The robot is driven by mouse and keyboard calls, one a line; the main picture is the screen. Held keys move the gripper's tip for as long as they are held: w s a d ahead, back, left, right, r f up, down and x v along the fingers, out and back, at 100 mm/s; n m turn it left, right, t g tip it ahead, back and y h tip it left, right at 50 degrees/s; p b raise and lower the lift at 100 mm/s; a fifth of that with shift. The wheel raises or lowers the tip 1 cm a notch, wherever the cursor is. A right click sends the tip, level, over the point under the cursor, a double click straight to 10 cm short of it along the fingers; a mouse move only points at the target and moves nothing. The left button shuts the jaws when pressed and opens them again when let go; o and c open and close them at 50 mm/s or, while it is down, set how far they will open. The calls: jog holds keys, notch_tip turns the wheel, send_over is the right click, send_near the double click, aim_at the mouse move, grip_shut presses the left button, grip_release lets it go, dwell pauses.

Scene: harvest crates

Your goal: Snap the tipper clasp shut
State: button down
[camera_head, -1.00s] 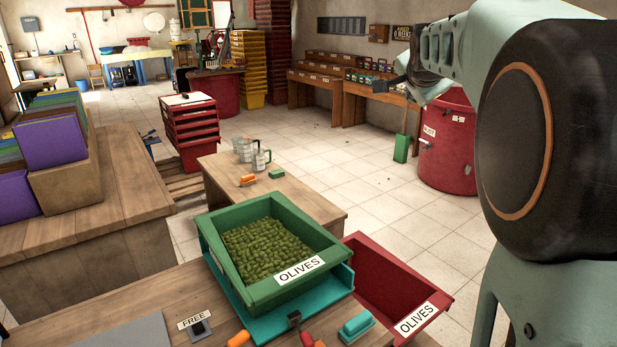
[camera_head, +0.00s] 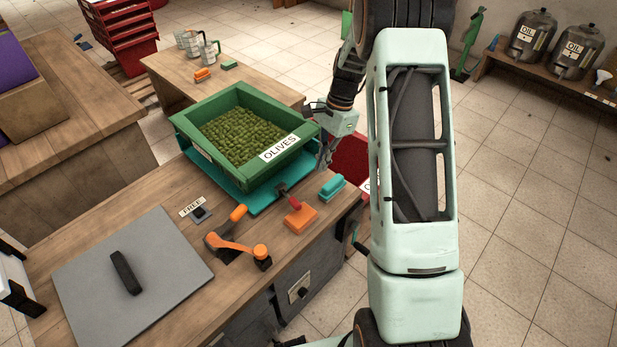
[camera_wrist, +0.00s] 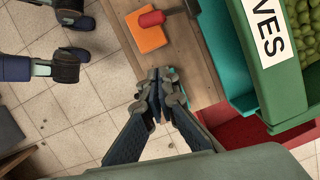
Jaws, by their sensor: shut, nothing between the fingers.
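The tipper clasp, with a red handle (camera_head: 292,201) and a dark metal part, sits at the front edge of the teal tipper tray (camera_head: 252,207). An orange block (camera_head: 300,217) lies under or beside the handle. The wrist view shows the red handle (camera_wrist: 151,19) over the orange block (camera_wrist: 146,37). I cannot tell whether the clasp is latched. A green crate of olives (camera_head: 202,158) labelled OLIVES rests on the tray. My gripper (camera_head: 325,163) is shut and empty, pointing down beside the crate's right corner. In the wrist view its fingertips (camera_wrist: 160,88) are apart from the handle.
A teal block (camera_head: 331,186) lies near the bench edge, close to my gripper. An orange-handled lever (camera_head: 237,246) and a grey lidded panel (camera_head: 133,270) are on the bench. A red crate (camera_head: 349,158) stands below the bench's right side.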

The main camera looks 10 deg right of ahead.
aim_at(291, 199)
jog(key=x, duration=0.8)
jog(key=shift+f+b, duration=0.3)
jog(key=shift+b, duration=0.1)
jog(key=a, duration=0.2)
jog(key=s+a, duration=0.1)
jog(key=shift+s+f, duration=0.1)
jog(key=shift+f, duration=0.15)
jog(key=shift+s+a, duration=0.15)
jog(key=shift+a, duration=0.25)
